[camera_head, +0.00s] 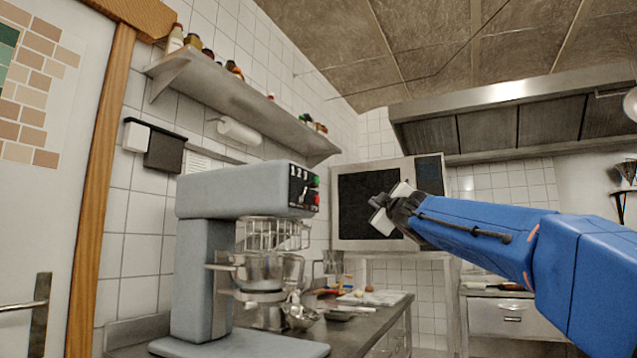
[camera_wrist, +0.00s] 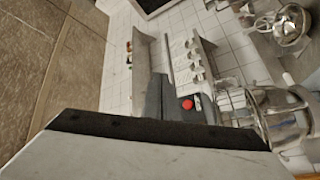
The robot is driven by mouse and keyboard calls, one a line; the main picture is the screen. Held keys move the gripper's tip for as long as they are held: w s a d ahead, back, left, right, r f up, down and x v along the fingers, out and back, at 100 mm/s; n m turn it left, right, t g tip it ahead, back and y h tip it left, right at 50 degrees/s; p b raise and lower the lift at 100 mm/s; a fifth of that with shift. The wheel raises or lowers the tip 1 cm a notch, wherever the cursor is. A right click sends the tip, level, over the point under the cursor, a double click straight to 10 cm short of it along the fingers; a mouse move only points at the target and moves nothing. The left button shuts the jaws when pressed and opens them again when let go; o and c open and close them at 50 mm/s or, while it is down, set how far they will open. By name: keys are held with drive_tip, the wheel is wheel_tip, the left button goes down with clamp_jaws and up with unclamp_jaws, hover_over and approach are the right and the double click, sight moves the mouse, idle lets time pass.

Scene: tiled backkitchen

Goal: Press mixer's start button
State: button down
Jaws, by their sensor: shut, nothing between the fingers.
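The mixer (camera_head: 203,262) is grey and stands on the counter at the left of the head view. Its control panel (camera_head: 303,187), on the right end of its head, has a green button (camera_head: 316,181) above a red button (camera_head: 316,199). My gripper (camera_head: 379,214) is shut and empty, in the air to the right of the panel and slightly lower in the picture, apart from it. In the wrist view, part of the mixer head (camera_wrist: 153,101) and the red button (camera_wrist: 187,104) show past my gripper's pale, dark-edged body. The green button cannot be seen there.
A metal bowl (camera_head: 262,271) and wire guard (camera_head: 273,233) sit under the mixer head. The counter (camera_head: 366,331) holds a cutting board (camera_head: 375,298) and small items. A wall shelf (camera_head: 240,103) with jars hangs above. A grey oven-like unit (camera_head: 346,244) stands behind my gripper.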

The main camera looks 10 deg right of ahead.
sight(317, 181)
drive_tip(key=w+a+r+n+t+y, duration=0.1)
drive_tip(key=w+a+r+n+y, duration=0.3)
drive_tip(key=r, duration=0.4)
drive_tip(key=shift+w+a+n+y, duration=0.25)
drive_tip(key=shift+w+n+y, duration=0.35)
drive_tip(key=shift+n, duration=0.6)
drive_tip(key=w+a, duration=0.5)
drive_tip(key=a, duration=0.2)
drive_tip(key=shift+w+a, duration=0.1)
idle(1.1)
drive_tip(key=shift+w+a, duration=0.15)
drive_tip(key=shift+a, duration=0.15)
